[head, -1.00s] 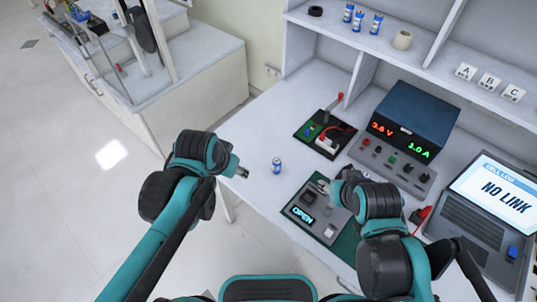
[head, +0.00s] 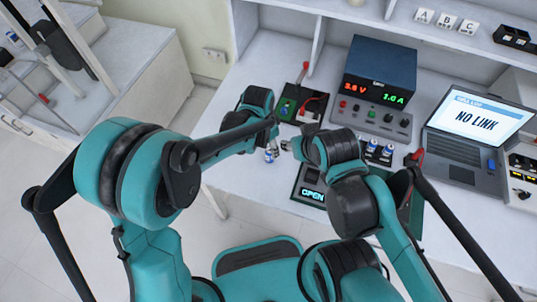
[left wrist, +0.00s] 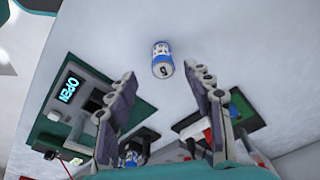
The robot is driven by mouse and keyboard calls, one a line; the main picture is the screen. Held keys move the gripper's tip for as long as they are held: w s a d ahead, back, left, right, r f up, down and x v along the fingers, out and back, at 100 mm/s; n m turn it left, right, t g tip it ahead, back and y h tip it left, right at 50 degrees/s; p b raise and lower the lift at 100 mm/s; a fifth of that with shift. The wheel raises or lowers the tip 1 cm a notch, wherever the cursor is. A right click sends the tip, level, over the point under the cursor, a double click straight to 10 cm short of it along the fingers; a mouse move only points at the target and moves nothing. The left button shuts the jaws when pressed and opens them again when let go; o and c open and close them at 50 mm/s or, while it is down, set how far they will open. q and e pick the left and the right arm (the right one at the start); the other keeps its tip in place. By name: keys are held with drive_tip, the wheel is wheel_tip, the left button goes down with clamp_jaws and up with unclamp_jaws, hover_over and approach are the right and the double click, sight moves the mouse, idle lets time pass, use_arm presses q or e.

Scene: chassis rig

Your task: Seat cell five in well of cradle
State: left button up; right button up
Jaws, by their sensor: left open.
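A blue-and-white cell (head: 271,155) stands on the white bench left of the cradle. It also shows in the left wrist view (left wrist: 162,60), apart from the fingers and just beyond their tips. My left gripper (head: 273,146) is at the cell in the head view; in the left wrist view (left wrist: 160,92) its fingers are spread and empty. The cradle (head: 310,181) has a lit OPEN sign and also shows in the left wrist view (left wrist: 72,120). My right arm hides much of it.
Two more cells (head: 379,149) stand behind my right arm.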

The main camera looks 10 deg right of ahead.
sight(270, 155)
use_arm(q)
drive_tip(key=f, duration=0.1)
drive_tip(key=f+b, duration=0.1)
drive_tip(key=f, duration=0.1)
drive_tip(key=f+b, duration=0.1)
drive_tip(key=shift+w+d+f, duration=0.35)
drive_tip(key=shift+f, duration=0.05)
drive_tip(key=shift+r, duration=0.1)
drive_tip(key=shift+c, duration=0.8)
clamp_jaws()
drive_tip(key=shift+r, duration=0.1)
